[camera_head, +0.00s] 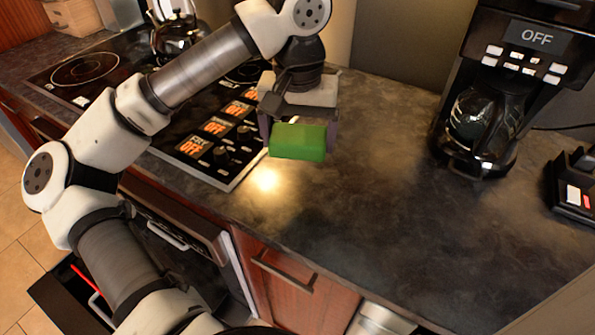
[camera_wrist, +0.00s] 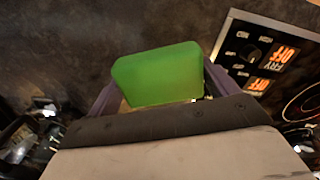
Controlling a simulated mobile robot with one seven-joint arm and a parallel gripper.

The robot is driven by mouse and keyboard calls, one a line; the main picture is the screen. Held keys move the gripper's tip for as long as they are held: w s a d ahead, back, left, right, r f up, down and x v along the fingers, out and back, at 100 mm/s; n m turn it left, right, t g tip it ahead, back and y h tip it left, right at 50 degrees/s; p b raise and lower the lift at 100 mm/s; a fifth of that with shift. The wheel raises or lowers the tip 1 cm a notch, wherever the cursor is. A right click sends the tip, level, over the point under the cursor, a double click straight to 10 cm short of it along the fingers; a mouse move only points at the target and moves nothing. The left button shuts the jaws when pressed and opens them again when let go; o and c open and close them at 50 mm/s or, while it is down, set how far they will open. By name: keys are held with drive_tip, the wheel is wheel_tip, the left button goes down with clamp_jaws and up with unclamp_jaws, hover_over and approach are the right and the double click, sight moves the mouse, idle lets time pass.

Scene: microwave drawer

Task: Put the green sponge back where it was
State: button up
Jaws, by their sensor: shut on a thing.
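The green sponge (camera_head: 298,142) is a bright green block between the fingers of my gripper (camera_head: 301,136). My gripper is shut on it and holds it over the dark countertop (camera_head: 330,200), near the right edge of the stove. The exact height above the counter is hard to tell. In the wrist view the sponge (camera_wrist: 158,75) sits between the purple-grey fingers of my gripper (camera_wrist: 160,90), with the dark counter behind it.
The counter between is clear. An open drawer (camera_head: 65,297) is at lower left.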

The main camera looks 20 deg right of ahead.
sight(298, 186)
wheel_tip(298, 186, down, 10)
drive_tip(key=shift+r+p, duration=0.1)
drive_tip(key=shift+p, duration=0.6)
drive_tip(key=shift+f+b, duration=0.2)
drive_tip(key=shift+b, duration=0.1)
drive_tip(key=o, duration=0.8)
drive_tip(key=shift+r, duration=0.1)
wheel_tip(298, 186, up, 12)
drive_tip(key=shift+r+b, duration=0.15)
drive_tip(key=shift+b, duration=0.4)
